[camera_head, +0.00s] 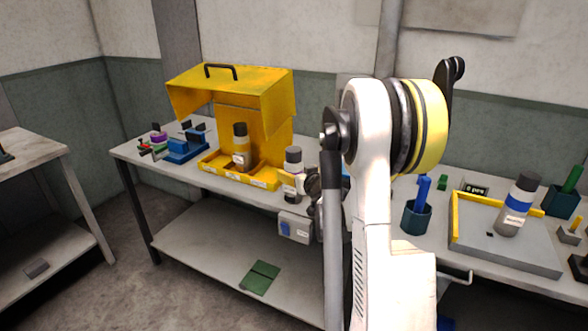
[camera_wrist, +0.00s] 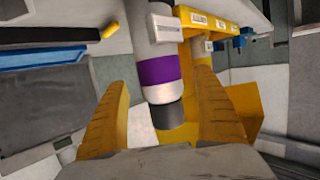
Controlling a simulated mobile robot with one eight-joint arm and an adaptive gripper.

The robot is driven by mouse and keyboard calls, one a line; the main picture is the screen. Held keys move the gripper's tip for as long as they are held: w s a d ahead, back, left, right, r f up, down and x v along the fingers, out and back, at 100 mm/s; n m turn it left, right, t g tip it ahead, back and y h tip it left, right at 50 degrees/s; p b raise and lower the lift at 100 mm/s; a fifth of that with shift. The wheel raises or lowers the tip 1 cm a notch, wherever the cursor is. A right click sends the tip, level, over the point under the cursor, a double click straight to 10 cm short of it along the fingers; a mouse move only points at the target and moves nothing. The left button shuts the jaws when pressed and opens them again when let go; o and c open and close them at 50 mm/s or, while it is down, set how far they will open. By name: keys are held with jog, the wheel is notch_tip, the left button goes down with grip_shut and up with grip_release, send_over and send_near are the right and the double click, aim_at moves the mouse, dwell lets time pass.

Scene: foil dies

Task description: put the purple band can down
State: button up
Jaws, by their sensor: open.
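The purple band can (camera_wrist: 160,70) is pale with a purple band and a dark cap. In the wrist view it lies ahead of my gripper (camera_wrist: 170,110), between the lines of its two yellow fingers. The fingers are spread wide, with a gap on both sides of the can. In the head view a dark-capped can (camera_head: 293,160), apparently the same one, is upright near the bench's front edge, right of the yellow hooded box (camera_head: 232,113).
Another dark-capped can (camera_head: 240,150) stands in the yellow box. A blue band can (camera_head: 518,205) stands at the grey tray (camera_head: 500,250) on the right. A blue holder (camera_head: 185,148) is at left, and a dark cup (camera_head: 416,217) is right of my arm.

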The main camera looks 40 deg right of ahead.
jog(key=p+v, duration=0.2)
jog(key=v, duration=0.6)
jog(key=s+a+r+n+g+y, duration=0.1)
jog(key=s+a+r+n+y, duration=0.15)
jog(key=a, duration=1.05)
jog(key=s+a+r+n+g+y, duration=0.1)
jog(key=a+r+g+y, duration=0.15)
jog(key=a, duration=0.95)
jog(key=s+a+g, duration=0.1)
jog(key=s+a, duration=0.4)
jog(key=s, duration=0.3)
jog(key=s+a+f+n+g, duration=0.1)
jog(key=s+a+g, duration=0.1)
jog(key=s+a, duration=0.4)
jog(key=s, duration=0.2)
jog(key=shift+s+a+f+y, duration=0.15)
jog(key=shift+s+a+y, duration=0.1)
jog(key=shift+s+y, duration=0.15)
jog(key=shift+d, duration=0.1)
